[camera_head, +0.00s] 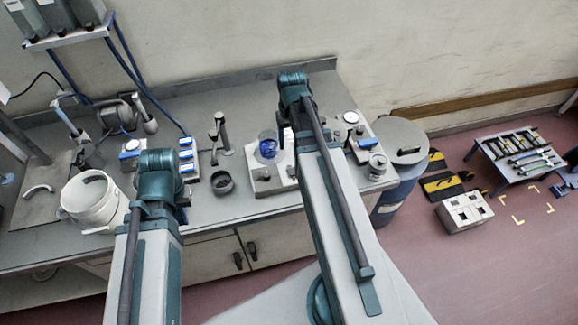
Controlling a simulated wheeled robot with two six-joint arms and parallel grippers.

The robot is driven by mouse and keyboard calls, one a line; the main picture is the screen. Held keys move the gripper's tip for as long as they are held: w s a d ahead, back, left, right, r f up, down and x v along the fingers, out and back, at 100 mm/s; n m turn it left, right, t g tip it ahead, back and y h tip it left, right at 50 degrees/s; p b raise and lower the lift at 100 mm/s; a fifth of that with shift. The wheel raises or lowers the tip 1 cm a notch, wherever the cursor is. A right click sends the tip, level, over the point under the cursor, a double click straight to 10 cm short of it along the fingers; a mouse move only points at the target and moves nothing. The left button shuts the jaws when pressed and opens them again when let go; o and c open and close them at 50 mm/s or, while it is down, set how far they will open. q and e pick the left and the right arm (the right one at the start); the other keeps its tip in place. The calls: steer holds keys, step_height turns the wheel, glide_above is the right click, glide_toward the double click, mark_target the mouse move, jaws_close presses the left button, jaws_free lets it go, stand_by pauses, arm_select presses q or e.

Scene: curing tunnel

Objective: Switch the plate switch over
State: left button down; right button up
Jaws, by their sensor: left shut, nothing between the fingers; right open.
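I cannot tell for certain which part is the plate switch. A white plate unit (270,184) with small controls on its front stands on the bench, with a glass beaker of blue liquid (268,147) on it. My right arm covers its right side. Farther right, a pale unit with a blue part (367,142) stands beside that arm. My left arm reaches over the bench on the left and my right arm reaches toward the back of the bench. The fingers of both grippers are hidden behind the arms.
A white bucket (91,202) stands at the bench's left. A box with several blue parts (188,155) and a dark round cup (222,182) are near my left arm. A lidded drum (400,142) stands beyond the bench's right end.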

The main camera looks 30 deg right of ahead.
mark_target(291, 170)
step_height(291, 170, down, 13)
steer(key=b, duration=1.2)
steer(key=shift+f+b, duration=0.1)
steer(key=shift+b, duration=0.2)
jaws_close()
